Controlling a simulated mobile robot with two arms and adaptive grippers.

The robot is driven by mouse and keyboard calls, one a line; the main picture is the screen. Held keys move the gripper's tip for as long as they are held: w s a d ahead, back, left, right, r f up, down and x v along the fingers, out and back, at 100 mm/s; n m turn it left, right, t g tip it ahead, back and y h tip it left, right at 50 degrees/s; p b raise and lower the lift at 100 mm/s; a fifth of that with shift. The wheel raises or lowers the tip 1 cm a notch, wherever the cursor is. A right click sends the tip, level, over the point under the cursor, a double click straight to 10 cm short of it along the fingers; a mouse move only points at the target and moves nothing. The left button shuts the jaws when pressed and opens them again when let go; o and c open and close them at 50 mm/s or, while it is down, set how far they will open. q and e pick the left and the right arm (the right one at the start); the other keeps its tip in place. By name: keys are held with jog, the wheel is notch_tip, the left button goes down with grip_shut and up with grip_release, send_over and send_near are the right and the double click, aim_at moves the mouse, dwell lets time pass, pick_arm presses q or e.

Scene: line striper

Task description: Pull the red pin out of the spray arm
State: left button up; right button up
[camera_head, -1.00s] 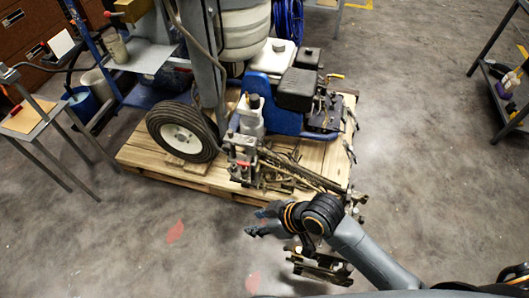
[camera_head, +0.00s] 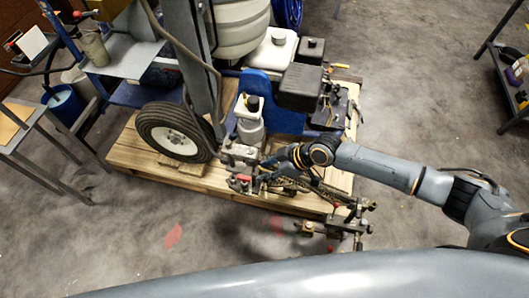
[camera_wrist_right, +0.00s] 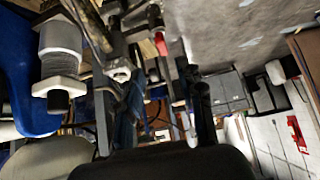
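The spray arm (camera_head: 315,192) is a dark metal assembly along the front of the striper, over the pallet edge. A red part (camera_head: 242,178), which looks like the pin, shows at its left end; small red bits also show at its right end. A red piece (camera_wrist_right: 161,43) shows in the right wrist view, near the top; I cannot tell which of these it is. My right gripper (camera_head: 268,168) reaches in from the right, just right of the red part at the left end. Its fingers look apart, with nothing seen held. Contact is hidden by clutter. My left gripper is not in view.
The striper has a wheel (camera_head: 173,131), a white bottle (camera_head: 249,120) and a dark engine (camera_head: 299,87) close to my right arm. It stands on a wooden pallet (camera_head: 130,153). A side table (camera_head: 20,122) stands at the left. The floor in front is clear.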

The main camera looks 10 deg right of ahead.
aim_at(245, 177)
jog(key=b+x, duration=0.6)
jog(key=x, duration=0.2)
jog(key=shift+s+a+f, duration=0.1)
jog(key=shift+s+f, duration=0.05)
jog(key=shift+a+f+b, duration=0.35)
jog(key=shift+f+b, duration=0.05)
jog(key=shift+b, duration=0.1)
jog(key=shift+w+a, duration=0.15)
jog(key=shift+w, duration=0.1)
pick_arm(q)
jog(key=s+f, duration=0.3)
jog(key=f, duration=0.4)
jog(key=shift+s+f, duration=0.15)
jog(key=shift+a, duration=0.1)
pick_arm(e)
grip_shut()
